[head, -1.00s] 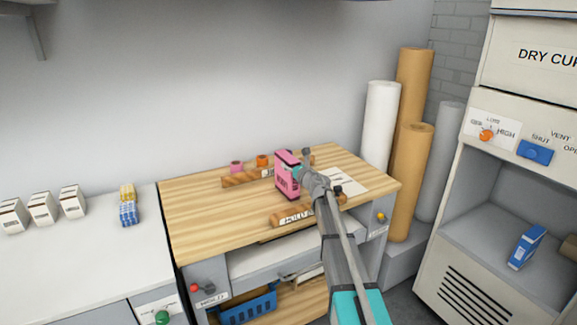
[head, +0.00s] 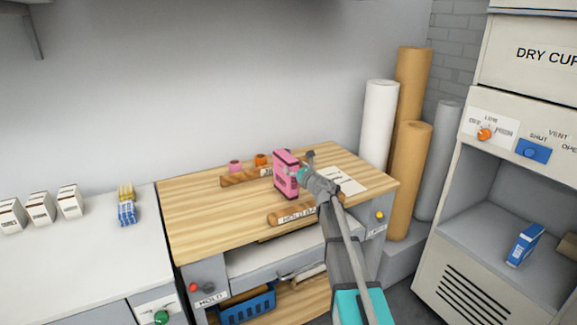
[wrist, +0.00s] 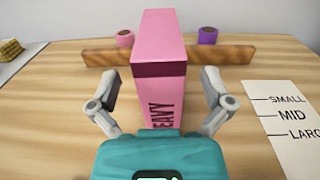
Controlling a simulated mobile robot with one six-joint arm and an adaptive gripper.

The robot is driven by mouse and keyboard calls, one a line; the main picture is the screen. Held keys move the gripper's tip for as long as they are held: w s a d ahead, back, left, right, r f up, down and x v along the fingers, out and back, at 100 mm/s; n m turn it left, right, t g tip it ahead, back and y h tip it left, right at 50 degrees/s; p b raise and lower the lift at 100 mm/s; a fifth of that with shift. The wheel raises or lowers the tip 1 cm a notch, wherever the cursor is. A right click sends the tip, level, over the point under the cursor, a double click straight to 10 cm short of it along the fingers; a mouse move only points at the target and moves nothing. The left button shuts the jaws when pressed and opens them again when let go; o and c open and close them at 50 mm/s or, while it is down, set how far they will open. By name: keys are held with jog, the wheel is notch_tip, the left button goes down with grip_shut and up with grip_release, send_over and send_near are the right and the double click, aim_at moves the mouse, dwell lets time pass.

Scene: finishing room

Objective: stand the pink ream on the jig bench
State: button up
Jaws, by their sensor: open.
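The pink ream (head: 286,176) stands upright on the wooden top of the jig bench (head: 200,215), between the back bar and the front bar. In the wrist view the ream (wrist: 160,70) shows a dark band and the letters "EAVY" on its side. My gripper (head: 306,172) is at its right side in the head view. In the wrist view my open gripper (wrist: 160,92) has one finger on each side of the ream, with a visible gap at each. The ream's foot is hidden by the gripper body there.
A back bar (wrist: 235,54) runs behind the ream, with a pink roll (wrist: 125,38) and a purple roll (wrist: 207,36) beyond it. A front bar (head: 285,218) lies before the ream. A size sheet (wrist: 285,115) lies to the right. Paper rolls (head: 380,125) stand right of the bench.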

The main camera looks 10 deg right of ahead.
jog(key=v, duration=0.8)
jog(key=shift+s, duration=0.3)
jog(key=shift+d, duration=0.1)
jog(key=s+d+f+m+h, duration=0.1)
jog(key=s+d+m+h, duration=0.15)
jog(key=m+h, duration=0.45)
jog(key=s+d+m+h, duration=0.1)
jog(key=d+m+h, duration=0.2)
jog(key=m, duration=0.7)
jog(key=s+d+f+m+g+h, duration=0.1)
jog(key=s+f+m+g+h, duration=0.1)
jog(key=s+f+m+g, duration=0.8)
jog(key=s+a+f+m+g+y, duration=0.3)
jog(key=s+a+m, duration=0.3)
jog(key=s, duration=0.3)
jog(key=s+a+f+m+g+y, duration=0.2)
jog(key=s+a+f+m+g, duration=0.2)
jog(key=s, duration=0.6)
jog(key=a+m, duration=0.2)
jog(key=m, duration=0.1)
jog(key=shift+s+a+f+y, duration=0.3)
jog(key=shift+f+y, duration=0.1)
